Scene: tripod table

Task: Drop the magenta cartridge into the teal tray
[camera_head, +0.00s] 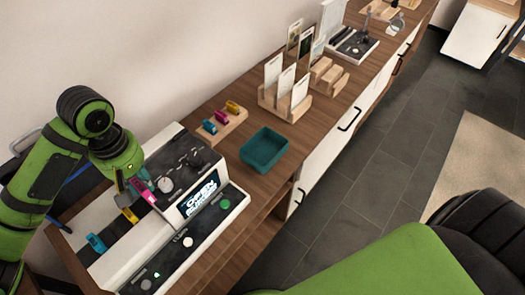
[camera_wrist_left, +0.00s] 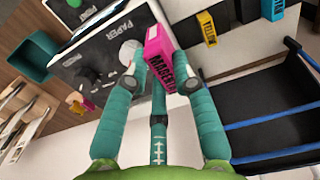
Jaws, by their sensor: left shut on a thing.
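My left gripper (camera_head: 139,185) is shut on the magenta cartridge (camera_head: 147,194) and holds it over the black and white printer at the left of the counter. In the left wrist view the magenta cartridge (camera_wrist_left: 160,56), with dark lettering, sits between the fingertips of the left gripper (camera_wrist_left: 160,80). The teal tray (camera_head: 264,148) is an open rectangular box on the wooden counter, right of the printer and apart from the gripper. It also shows at the left edge of the left wrist view (camera_wrist_left: 32,52). My right gripper is not in view.
The printer (camera_head: 178,222) has a yellow cartridge (camera_head: 129,215) and a cyan cartridge (camera_head: 96,243) in its slot area. A wooden holder (camera_head: 222,125) with several small coloured cartridges stands behind the teal tray. A wooden card rack (camera_head: 285,104) stands beyond it.

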